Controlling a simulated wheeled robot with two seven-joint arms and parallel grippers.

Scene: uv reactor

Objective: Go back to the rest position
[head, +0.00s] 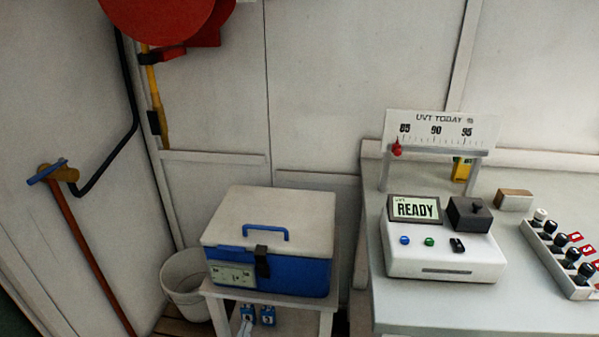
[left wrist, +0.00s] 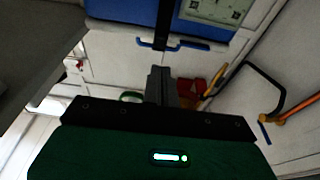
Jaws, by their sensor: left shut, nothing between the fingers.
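My left gripper (left wrist: 160,75) shows in the left wrist view, its dark fingers together at the middle of the picture with nothing between them. The blue cooler box (left wrist: 125,10) is at the top of that view, beyond the fingertips. I see no contact between the gripper and the box. In the head view the blue cooler box (head: 275,278) stands on a small white stand, its white lid down. Neither gripper can be made out in the head view. My right gripper is not in view.
A white bench (head: 410,315) at the right holds a white device (head: 445,255) reading READY, a "UVT TODAY" scale (head: 440,128) and a rack of vials (head: 565,262). A pale bucket (head: 185,290) stands left of the cooler. A red reel (head: 160,15) and pipes line the left wall.

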